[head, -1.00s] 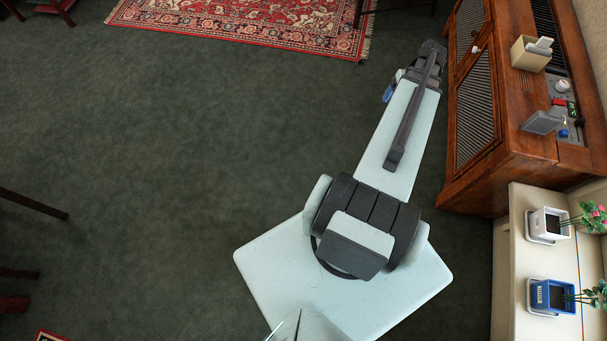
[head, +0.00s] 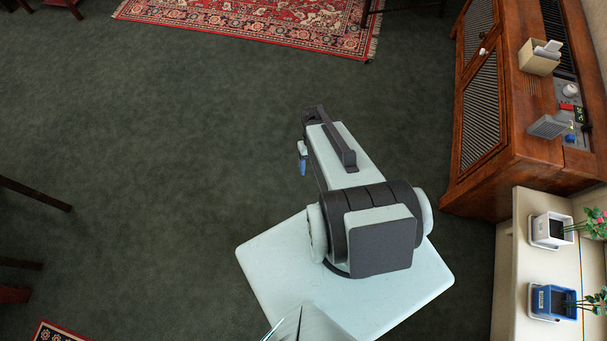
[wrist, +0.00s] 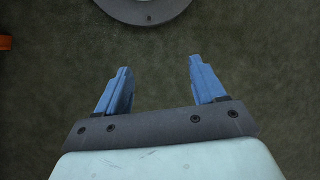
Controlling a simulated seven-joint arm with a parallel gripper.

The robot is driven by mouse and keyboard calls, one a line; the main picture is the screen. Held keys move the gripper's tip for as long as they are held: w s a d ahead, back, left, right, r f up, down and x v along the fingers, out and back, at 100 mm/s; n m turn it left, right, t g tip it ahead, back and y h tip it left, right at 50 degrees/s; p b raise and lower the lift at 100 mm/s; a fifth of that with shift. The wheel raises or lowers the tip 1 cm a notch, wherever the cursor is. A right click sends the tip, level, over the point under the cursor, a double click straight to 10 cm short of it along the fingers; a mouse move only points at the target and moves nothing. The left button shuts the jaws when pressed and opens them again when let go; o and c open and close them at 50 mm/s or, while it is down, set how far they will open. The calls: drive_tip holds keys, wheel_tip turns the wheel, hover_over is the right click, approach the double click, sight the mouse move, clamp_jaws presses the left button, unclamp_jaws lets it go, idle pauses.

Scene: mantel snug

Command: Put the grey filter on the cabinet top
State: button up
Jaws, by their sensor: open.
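A grey ribbed block that looks like the grey filter (head: 550,126) sits tilted at the near-left edge of the control panel on the wooden cabinet's top (head: 535,103). My gripper (head: 302,160) is over the open floor, well to the left of the cabinet. Its blue fingers also show in the wrist view (wrist: 158,78), spread apart with nothing between them. The filter and the cabinet do not show clearly in the wrist view.
A tan box (head: 538,58) with pale items stands on the cabinet top behind the filter. Red and blue knobs are beside the filter. A white pot (head: 551,230) and a blue pot (head: 552,301) with plants stand on a cream ledge.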

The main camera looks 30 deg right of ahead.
drive_tip(key=s+a+f+n+g+h, duration=0.2)
drive_tip(key=s+a+f, duration=0.2)
drive_tip(key=s+a, duration=0.6)
drive_tip(key=shift+s+a+f, duration=0.2)
drive_tip(key=shift+s+a, duration=0.05)
drive_tip(key=shift+s, duration=0.6)
